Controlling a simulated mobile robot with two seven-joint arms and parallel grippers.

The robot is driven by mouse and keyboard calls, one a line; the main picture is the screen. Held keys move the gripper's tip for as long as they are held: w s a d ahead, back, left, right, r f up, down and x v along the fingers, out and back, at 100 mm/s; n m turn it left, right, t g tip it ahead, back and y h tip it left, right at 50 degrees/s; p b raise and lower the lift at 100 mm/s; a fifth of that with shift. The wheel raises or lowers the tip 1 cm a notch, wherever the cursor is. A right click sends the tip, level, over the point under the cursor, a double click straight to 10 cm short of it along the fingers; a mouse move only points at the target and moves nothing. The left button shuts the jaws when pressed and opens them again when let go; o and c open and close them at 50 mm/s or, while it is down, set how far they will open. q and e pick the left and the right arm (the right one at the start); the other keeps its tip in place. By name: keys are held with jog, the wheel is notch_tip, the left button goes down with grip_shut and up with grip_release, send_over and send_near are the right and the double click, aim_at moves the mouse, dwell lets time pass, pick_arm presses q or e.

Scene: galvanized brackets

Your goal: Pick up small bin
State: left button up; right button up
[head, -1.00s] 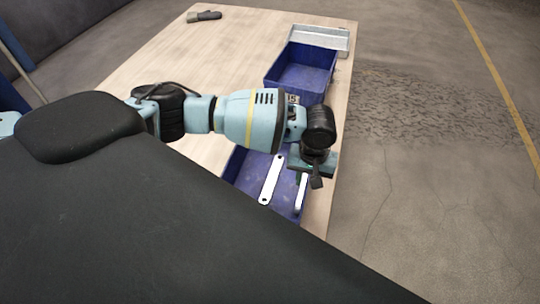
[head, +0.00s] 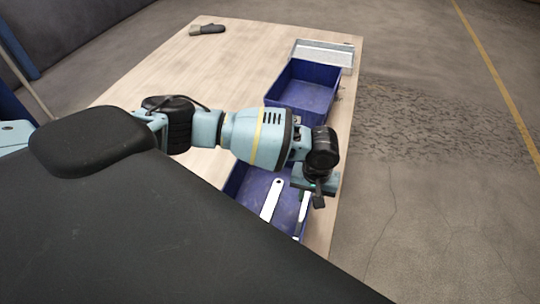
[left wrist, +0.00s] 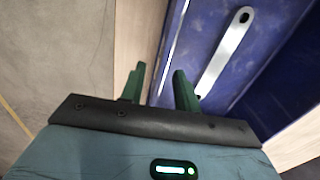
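A blue bin (head: 237,178) stands on the near part of the table, partly hidden by my arm and my black body. A flat silver bracket (head: 272,199) with a hole lies in it, and a second bright strip (head: 303,213) shows near its right wall. In the left wrist view the bin (left wrist: 268,50) and the bracket (left wrist: 224,52) are at upper right. My left gripper (head: 309,198) is over the bin's right side. In the left wrist view its green fingers (left wrist: 159,88) are apart, with the bin's edge showing between them; contact cannot be told. My right gripper is not in view.
Another blue bin (head: 304,94) stands farther back on the wooden table (head: 150,85), with a grey metal tray (head: 325,55) behind it. A dark object (head: 207,29) lies at the far left corner. Left-middle table is clear.

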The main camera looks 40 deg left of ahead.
pick_arm(q)
jog(key=shift+f+b, duration=0.3)
jog(key=shift+f, duration=2.3)
grip_shut()
jog(key=shift+r, duration=0.1)
